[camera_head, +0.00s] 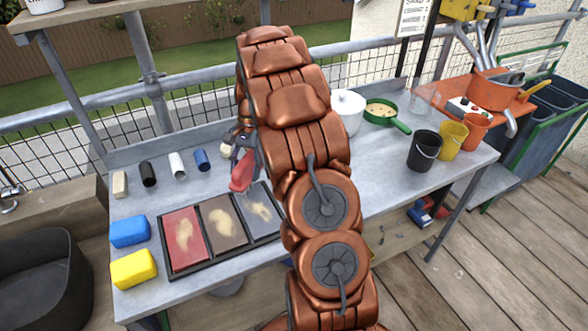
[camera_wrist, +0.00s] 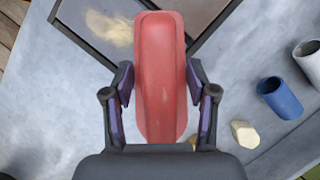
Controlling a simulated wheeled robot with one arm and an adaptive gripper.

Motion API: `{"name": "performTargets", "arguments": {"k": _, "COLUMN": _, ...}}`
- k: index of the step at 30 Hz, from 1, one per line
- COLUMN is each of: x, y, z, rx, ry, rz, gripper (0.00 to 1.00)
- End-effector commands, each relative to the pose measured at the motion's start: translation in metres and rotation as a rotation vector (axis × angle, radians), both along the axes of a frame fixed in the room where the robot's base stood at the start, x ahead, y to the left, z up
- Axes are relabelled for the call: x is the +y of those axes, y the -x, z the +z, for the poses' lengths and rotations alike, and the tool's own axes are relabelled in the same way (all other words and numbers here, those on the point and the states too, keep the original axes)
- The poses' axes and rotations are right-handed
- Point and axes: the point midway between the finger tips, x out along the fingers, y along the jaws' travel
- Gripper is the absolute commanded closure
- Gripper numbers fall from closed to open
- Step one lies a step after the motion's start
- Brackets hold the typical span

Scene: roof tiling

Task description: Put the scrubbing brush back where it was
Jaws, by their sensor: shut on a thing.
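The scrubbing brush (camera_wrist: 160,50) appears as a long red body with a hollow along its length; no bristles show. My gripper (camera_wrist: 160,82) is shut on it, with one finger on each long side. In the head view the red brush (camera_head: 242,172) hangs tilted above the bench, near the back edge of the black three-part tray (camera_head: 191,270). My gripper in the head view (camera_head: 240,145) is partly hidden by my arm. Whether the brush touches anything below cannot be told.
The grey bench (camera_head: 170,200) holds a blue sponge (camera_head: 129,232), a yellow sponge (camera_head: 134,269), small cylinders including a blue one (camera_head: 202,160), and a beige lump (camera_wrist: 245,133). Right of my arm stand a white pot (camera_head: 347,112), green pan (camera_head: 385,113) and black bucket (camera_head: 424,151). Bare bench shows before the bucket.

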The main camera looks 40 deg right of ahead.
Motion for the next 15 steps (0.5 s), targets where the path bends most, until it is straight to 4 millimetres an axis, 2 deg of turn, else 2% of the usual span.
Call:
{"name": "performTargets", "arguments": {"k": 1, "x": -0.019, "y": 0.016, "z": 0.001, "rx": 0.0, "ry": -0.006, "rz": -0.145, "gripper": 0.75}}
{"name": "performTargets", "arguments": {"k": 6, "x": -0.062, "y": 0.057, "z": 0.001, "rx": 0.003, "ry": -0.006, "rz": -0.576, "gripper": 0.75}}
{"name": "performTargets", "arguments": {"k": 10, "x": -0.085, "y": 0.086, "z": 0.001, "rx": 0.0, "ry": -0.003, "rz": -0.87, "gripper": 0.75}}
{"name": "performTargets", "arguments": {"k": 15, "x": -0.101, "y": 0.12, "z": 0.0, "rx": 0.004, "ry": -0.003, "rz": -1.204, "gripper": 0.75}}
